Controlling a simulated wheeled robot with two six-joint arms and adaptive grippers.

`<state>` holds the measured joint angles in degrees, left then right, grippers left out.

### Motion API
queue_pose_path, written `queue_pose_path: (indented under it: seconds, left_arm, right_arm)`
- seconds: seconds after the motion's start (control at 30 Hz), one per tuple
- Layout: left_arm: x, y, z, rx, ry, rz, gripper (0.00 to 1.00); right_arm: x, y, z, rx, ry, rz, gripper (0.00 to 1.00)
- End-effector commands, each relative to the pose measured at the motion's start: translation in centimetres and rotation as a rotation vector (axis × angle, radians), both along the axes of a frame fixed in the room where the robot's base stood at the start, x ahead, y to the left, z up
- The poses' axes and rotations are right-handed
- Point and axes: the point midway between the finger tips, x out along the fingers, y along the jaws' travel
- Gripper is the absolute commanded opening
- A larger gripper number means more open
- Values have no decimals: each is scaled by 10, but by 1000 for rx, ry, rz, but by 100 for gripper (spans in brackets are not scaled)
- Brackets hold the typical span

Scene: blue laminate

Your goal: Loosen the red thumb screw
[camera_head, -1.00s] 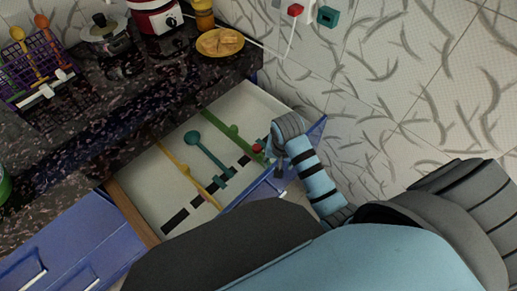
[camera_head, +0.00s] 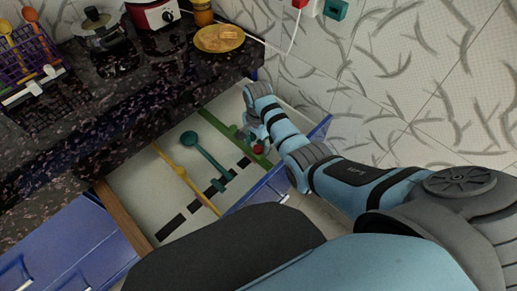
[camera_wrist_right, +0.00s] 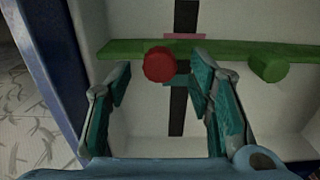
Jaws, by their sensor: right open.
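The red thumb screw (camera_head: 257,149) sits at the right end of a green divider bar (camera_head: 213,121) in the open drawer. My right gripper (camera_head: 254,134) is over that drawer corner, close to the screw. In the right wrist view the round red screw head (camera_wrist_right: 159,65) shows between and just beyond the two teal-padded fingers of my open right gripper (camera_wrist_right: 162,76). The fingers look apart from the screw; whether they are level with it I cannot tell. The green bar (camera_wrist_right: 120,49) runs across behind the screw, with a green knob (camera_wrist_right: 268,68) on it. My left gripper is not in view.
The drawer also holds a yellow bar (camera_head: 170,166) and a teal spoon-shaped piece (camera_head: 205,152). The blue drawer wall (camera_wrist_right: 50,65) is close to the left finger. The dark counter (camera_head: 120,100) bears a yellow plate (camera_head: 219,38), a pot and a rack of utensils.

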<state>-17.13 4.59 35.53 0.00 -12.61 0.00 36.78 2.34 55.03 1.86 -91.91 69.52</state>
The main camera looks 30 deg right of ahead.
Motion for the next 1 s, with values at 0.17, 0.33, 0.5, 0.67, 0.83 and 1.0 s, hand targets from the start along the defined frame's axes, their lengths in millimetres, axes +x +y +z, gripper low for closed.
queue_pose_path:
  seconds: [0.17, 0.33, 0.5, 0.67, 0.83, 1.0]
  left_arm:
    - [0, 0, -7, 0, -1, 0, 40]
    - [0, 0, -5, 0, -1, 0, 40]
    - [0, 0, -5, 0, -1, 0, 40]
    - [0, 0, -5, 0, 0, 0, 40]
    - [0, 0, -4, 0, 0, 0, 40]
    - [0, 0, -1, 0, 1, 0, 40]
  right_arm:
    - [0, 0, -14, 0, -1, 1, 48]
    - [0, 1, -13, 0, -1, 2, 48]
    - [0, 1, -13, 0, -1, 2, 24]
    - [0, 1, -13, 0, -1, 2, 0]
    - [0, 0, -12, 1, -2, 8, 0]
    - [0, 0, -11, 1, -2, 45, 0]
